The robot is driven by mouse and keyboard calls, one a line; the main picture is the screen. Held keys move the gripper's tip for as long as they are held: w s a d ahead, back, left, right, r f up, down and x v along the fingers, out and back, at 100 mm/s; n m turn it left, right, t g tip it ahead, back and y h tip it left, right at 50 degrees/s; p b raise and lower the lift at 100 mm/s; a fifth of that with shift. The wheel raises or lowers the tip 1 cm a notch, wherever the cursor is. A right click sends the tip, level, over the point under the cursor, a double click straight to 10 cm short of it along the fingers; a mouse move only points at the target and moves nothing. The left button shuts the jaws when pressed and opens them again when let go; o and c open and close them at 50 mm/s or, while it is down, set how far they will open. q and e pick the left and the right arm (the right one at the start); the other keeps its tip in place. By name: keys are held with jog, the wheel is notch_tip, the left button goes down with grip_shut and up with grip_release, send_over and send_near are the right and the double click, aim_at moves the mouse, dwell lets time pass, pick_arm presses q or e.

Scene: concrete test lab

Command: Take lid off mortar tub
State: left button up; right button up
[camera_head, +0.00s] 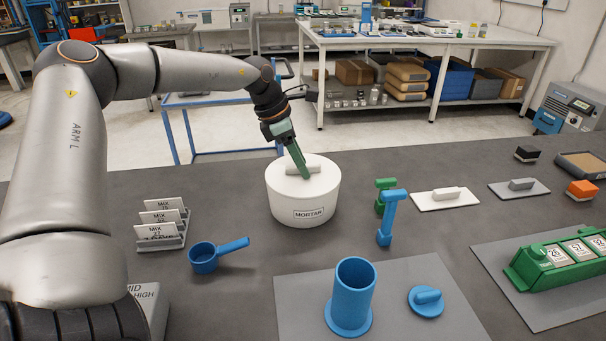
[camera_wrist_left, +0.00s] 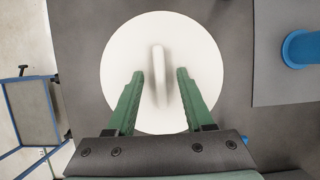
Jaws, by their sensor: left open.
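The white mortar tub (camera_head: 290,209), marked MORTAR, stands upright on the dark grey table. Its white round lid (camera_head: 318,180) lies on top and has a raised bar handle (camera_head: 304,167). My left gripper (camera_head: 307,177) is at the lid from above, with green fingers. In the left wrist view the lid (camera_wrist_left: 125,48) fills the middle, and my left gripper (camera_wrist_left: 160,76) is open, one finger on each side of the bar handle (camera_wrist_left: 159,65), with gaps between. The tub's inside is hidden by the lid. My right gripper is not in view.
A blue scoop (camera_head: 204,258) and a rack of MIX cards (camera_head: 161,233) stand left of the tub. Blue and green upright tools (camera_head: 390,215) stand to its right. A blue cylinder (camera_head: 352,290) stands on a grey mat in front.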

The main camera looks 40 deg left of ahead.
pick_arm(q)
grip_shut()
dwell(0.4)
